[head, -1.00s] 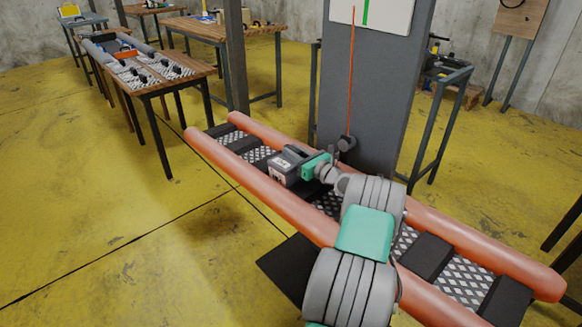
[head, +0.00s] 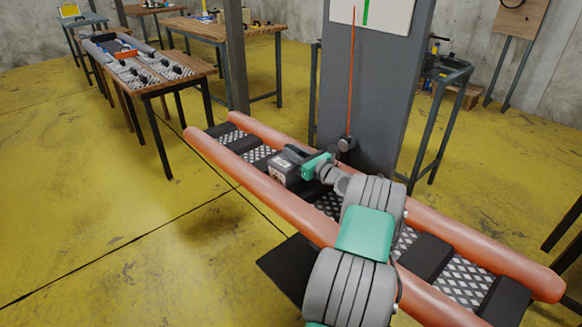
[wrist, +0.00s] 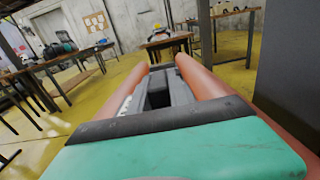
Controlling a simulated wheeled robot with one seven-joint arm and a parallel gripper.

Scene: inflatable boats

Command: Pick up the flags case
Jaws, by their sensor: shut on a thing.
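The flags case appears to be the small dark grey box (head: 283,169) with a pale label, inside the orange inflatable boat (head: 262,186). My gripper (head: 292,160) reaches over the boat from the near side and is shut on the case. The jaws are partly hidden by the case and my green wrist part. In the wrist view the grey shape of the case and jaws (wrist: 165,92) lies ahead, between the two orange tubes. I cannot tell whether the case is clear of the boat floor.
A grey pillar (head: 375,95) with a thin red rod in front stands close behind the boat. Black crosspieces (head: 425,256) lie across its metal floor. Wooden tables (head: 150,84) stand at the back left. The yellow floor (head: 90,225) at left is clear.

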